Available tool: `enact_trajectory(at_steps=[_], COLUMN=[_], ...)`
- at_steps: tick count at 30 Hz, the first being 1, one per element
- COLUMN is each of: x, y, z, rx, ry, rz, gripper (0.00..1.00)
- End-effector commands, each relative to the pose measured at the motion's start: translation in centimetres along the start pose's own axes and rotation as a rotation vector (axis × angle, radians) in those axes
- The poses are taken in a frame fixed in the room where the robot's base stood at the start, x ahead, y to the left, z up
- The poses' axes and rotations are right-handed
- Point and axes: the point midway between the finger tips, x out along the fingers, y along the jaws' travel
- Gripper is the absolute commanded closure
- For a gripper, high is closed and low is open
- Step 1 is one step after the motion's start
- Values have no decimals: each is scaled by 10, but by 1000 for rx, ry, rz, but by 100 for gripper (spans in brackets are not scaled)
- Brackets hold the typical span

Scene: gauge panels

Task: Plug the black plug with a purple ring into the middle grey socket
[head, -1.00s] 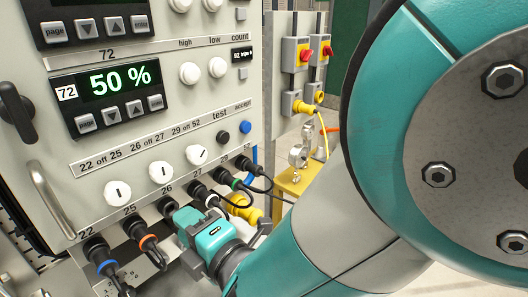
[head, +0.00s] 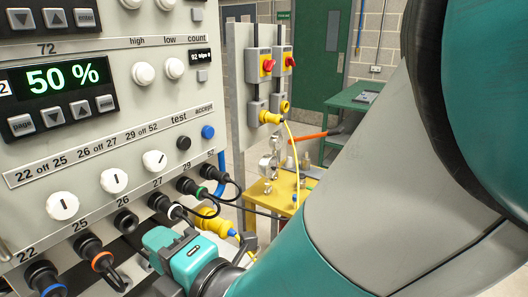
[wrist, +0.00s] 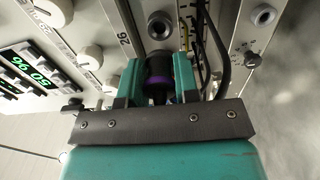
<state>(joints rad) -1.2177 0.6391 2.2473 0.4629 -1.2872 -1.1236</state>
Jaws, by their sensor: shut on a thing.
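My gripper (wrist: 158,82) is shut on the black plug with a purple ring (wrist: 158,70) in the wrist view. The ring shows as a purple band between the fingers. The round grey socket (wrist: 160,25) by the label 26 lies just beyond the plug's front end, and the plug looks apart from it. In the head view my gripper (head: 165,246) is below and right of this empty socket (head: 126,221), the middle one of the row. The plug is hidden there behind my gripper.
Plugs with orange (head: 98,259), white (head: 168,208) and green (head: 196,189) rings sit in neighbouring sockets, their cables hanging close by. A blue-ringed plug (head: 44,278) is at the lower left. A yellow connector (head: 213,222) is right of my gripper. A yellow table (head: 275,195) stands behind.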

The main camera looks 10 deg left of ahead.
Motion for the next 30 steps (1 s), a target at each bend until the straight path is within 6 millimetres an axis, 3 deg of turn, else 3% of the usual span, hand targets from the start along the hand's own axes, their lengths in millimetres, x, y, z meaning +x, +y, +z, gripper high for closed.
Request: enact_trajectory(at_steps=[11, 21, 30], x=[-2, -29, -33], y=[0, -3, 0], z=[0, -1, 0], rx=[0, 0, 0], ry=[0, 1, 1], rz=[0, 2, 0], gripper=[100, 100, 100])
